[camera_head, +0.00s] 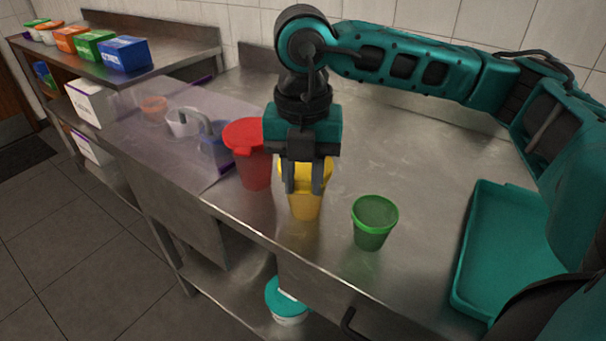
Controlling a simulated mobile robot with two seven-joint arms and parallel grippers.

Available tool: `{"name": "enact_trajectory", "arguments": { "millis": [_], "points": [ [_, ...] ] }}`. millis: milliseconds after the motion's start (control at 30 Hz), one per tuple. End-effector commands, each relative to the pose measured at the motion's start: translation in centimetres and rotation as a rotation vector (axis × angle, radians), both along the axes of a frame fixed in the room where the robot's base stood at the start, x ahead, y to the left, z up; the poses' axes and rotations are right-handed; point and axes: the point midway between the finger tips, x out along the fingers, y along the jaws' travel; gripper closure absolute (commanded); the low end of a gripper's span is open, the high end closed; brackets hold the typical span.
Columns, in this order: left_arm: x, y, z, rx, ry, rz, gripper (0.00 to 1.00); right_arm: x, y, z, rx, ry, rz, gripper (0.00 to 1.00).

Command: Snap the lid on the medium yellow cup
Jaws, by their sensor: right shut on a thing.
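The medium yellow cup (305,206) stands upright on the steel counter, between a red cup and a green cup. My right gripper (304,190) points down over it, with its fingers in front of the cup's upper part and shut on yellow material at the rim. The gripper hides most of the cup's top, so I cannot tell a lid from the cup's own rim. A yellow edge (325,172) shows at the right of the fingers. My left gripper is not in view.
A red cup (256,170) stands close on the left, a green cup (370,238) at the right front. A teal tray (466,245) lies at the right. A clear panel, small containers and coloured boxes (124,54) are at the left. The counter behind is clear.

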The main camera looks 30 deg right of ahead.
Motion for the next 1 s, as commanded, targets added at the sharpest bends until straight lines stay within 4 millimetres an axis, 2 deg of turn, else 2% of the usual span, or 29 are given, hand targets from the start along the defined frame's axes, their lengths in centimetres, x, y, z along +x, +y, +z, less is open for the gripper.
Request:
{"name": "enact_trajectory", "arguments": {
  "millis": [1000],
  "points": [
    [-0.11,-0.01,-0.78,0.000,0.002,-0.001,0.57,-0.01,0.00,-0.45,-0.001,0.001,0.000,0.98]
  ]
}}
